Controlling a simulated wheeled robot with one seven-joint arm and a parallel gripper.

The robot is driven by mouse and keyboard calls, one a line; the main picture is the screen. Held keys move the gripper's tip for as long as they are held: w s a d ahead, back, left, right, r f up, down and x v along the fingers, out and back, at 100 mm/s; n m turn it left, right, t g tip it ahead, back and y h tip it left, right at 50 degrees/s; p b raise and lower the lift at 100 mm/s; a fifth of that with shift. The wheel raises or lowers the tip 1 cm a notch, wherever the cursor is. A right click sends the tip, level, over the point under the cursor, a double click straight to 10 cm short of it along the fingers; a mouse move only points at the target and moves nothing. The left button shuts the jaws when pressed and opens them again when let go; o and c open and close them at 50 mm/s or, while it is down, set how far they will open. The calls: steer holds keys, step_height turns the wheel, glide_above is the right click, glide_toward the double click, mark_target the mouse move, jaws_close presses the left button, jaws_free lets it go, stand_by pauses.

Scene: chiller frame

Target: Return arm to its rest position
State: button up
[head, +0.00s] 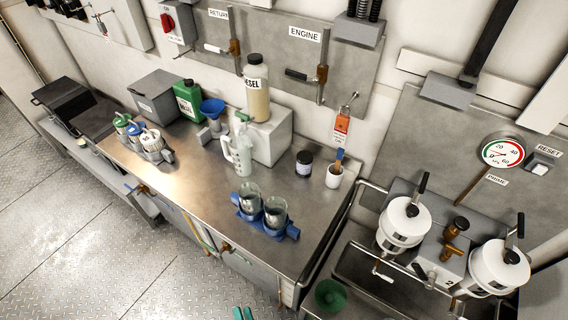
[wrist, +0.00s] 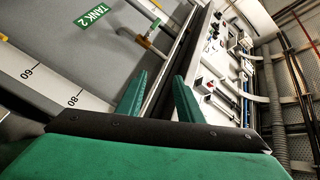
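My gripper (wrist: 160,76) shows in the wrist view with its two green fingers apart and nothing held between them. Its green body fills the bottom of that view. In the head view the green fingertips of my gripper (head: 243,314) just show at the bottom edge, in front of the workbench and apart from it. The rest of my arm is out of the head view.
The steel workbench (head: 200,195) carries a blue holder (head: 250,212) with two glass cups, a jug (head: 240,155) and a diesel bottle (head: 257,100). Two white filter housings (head: 403,222) stand right. A tank marked "TANK 2" (wrist: 92,17) fills the wrist view's left. Floor at left is clear.

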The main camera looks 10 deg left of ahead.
steer(key=s+d+r+n+h, duration=0.2)
steer(key=s+d+r+h, duration=0.1)
steer(key=d+r, duration=0.5)
steer(key=s+d+r+n+h, duration=0.3)
steer(key=d+r+h, duration=0.3)
steer(key=r, duration=0.7)
steer(key=shift+s+d+r+n+h, duration=0.3)
steer(key=shift+s+d, duration=0.35)
steer(key=shift+d, duration=0.45)
